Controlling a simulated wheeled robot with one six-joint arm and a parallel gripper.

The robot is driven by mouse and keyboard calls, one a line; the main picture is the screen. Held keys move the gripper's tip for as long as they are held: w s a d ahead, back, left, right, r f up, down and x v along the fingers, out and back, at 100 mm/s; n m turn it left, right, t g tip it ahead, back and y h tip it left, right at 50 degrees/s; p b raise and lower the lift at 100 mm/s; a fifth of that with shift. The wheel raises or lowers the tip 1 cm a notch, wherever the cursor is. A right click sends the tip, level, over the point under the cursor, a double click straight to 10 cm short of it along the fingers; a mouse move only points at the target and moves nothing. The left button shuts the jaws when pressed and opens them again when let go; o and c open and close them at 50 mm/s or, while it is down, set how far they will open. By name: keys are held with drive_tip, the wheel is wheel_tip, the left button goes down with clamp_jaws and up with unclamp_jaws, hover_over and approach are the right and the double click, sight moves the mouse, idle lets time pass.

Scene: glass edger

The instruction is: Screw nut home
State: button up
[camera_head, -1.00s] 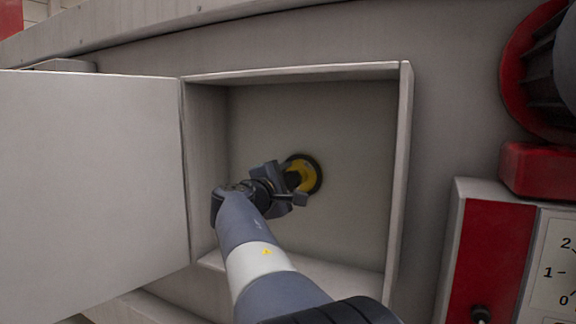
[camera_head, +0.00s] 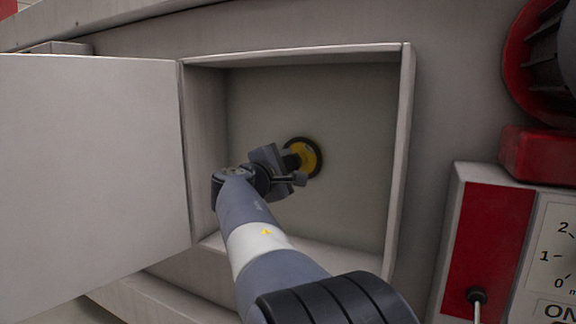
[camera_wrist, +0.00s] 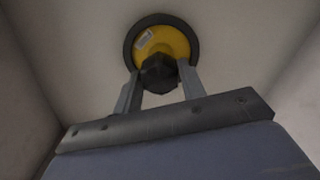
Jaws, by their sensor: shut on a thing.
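A black nut (camera_wrist: 159,72) sits in front of a yellow disc (camera_wrist: 168,40) with a dark rim on the back wall of an open recess. My gripper (camera_wrist: 160,85) is shut on the nut, with one finger on each side of it in the wrist view. In the head view my gripper (camera_head: 292,165) reaches into the recess and covers the nut and the left part of the yellow disc (camera_head: 309,155). I cannot tell whether the nut touches the disc.
The recess has a raised pale frame (camera_head: 400,150) on its right. An open door panel (camera_head: 90,170) stands to the left. The recess has free room right of my gripper.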

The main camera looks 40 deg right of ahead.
drive_tip(key=shift+c, duration=1)
drive_tip(key=shift+f+m+b, duration=0.25)
drive_tip(key=shift+m+b, duration=0.25)
drive_tip(key=shift+b, duration=0.45)
drive_tip(key=m+b, duration=1)
drive_tip(key=m, duration=0.1)
drive_tip(key=o, duration=0.6)
drive_tip(key=shift+r+m, duration=0.2)
drive_tip(key=shift+m, duration=0.4)
drive_tip(key=o, duration=0.6)
drive_tip(key=shift+c, duration=0.2)
